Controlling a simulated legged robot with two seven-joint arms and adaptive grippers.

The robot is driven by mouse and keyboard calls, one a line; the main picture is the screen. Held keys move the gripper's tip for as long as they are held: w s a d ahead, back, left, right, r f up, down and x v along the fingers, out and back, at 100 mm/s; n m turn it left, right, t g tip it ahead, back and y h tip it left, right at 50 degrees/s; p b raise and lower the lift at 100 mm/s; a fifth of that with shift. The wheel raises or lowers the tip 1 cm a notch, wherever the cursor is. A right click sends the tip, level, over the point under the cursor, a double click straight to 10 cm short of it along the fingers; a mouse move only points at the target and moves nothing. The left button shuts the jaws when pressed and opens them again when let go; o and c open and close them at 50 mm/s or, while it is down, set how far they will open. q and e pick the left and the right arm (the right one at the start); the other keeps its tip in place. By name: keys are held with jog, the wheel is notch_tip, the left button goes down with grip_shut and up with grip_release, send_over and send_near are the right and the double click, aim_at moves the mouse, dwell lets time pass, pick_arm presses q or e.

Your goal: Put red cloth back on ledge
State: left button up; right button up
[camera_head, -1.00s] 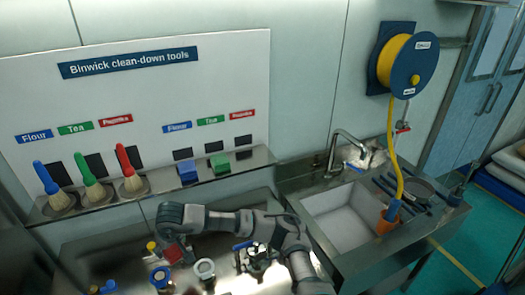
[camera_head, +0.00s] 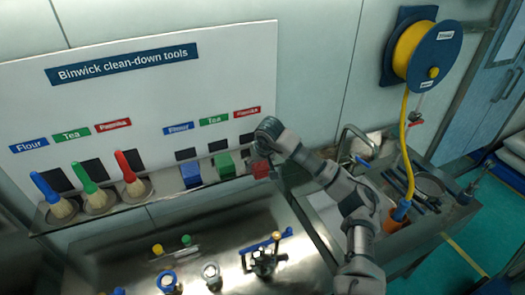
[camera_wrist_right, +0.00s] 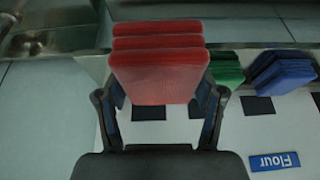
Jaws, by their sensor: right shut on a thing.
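The red cloth (camera_head: 260,169) is a folded stack at the right end of the ledge (camera_head: 150,197), under the red Paprika label. In the right wrist view the red cloth (camera_wrist_right: 158,65) fills the space between the fingers of my right gripper (camera_wrist_right: 157,105), which is shut on it. My right gripper (camera_head: 262,156) is over the cloth in the head view and partly hides it. Whether the cloth rests on the ledge or hangs just above it I cannot tell. My left gripper is not in view.
The green cloth (camera_head: 224,165) and blue cloth (camera_head: 190,174) sit on the ledge just left of the red one. Brushes (camera_head: 130,177) stand farther left. A steel bench with valves (camera_head: 262,258) lies below. A faucet (camera_head: 358,140) and sink are to the right.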

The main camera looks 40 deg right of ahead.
jog(key=w+d+p, duration=0.1)
jog(key=w, duration=0.2)
jog(key=w+d+p, duration=0.1)
jog(key=w+d, duration=0.1)
jog(key=w, duration=0.1)
jog(key=w+d+p, duration=0.1)
jog(key=w, duration=0.2)
jog(key=shift+d, duration=0.2)
jog(key=shift+w+d+f, duration=0.25)
jog(key=shift+d+f, duration=0.05)
jog(key=shift+d, duration=0.3)
jog(key=shift+w+d+f, duration=0.25)
jog(key=shift+d+f, duration=0.05)
jog(key=shift+d, duration=0.3)
jog(key=f, duration=0.1)
jog(key=f+p, duration=0.1)
jog(key=shift+d+f, duration=0.3)
jog(key=shift+f, duration=0.05)
jog(key=shift+a+f, duration=0.1)
jog(key=shift+f, duration=0.25)
jog(key=shift+a+r, duration=0.1)
jog(key=shift+a, duration=0.55)
jog(key=o, duration=1.1)
jog(key=shift+d+f, duration=0.25)
jog(key=shift+d, duration=0.35)
jog(key=shift+r, duration=0.25)
jog(key=b+v, duration=0.1)
jog(key=v, duration=1.1)
jog(key=shift+a, duration=0.2)
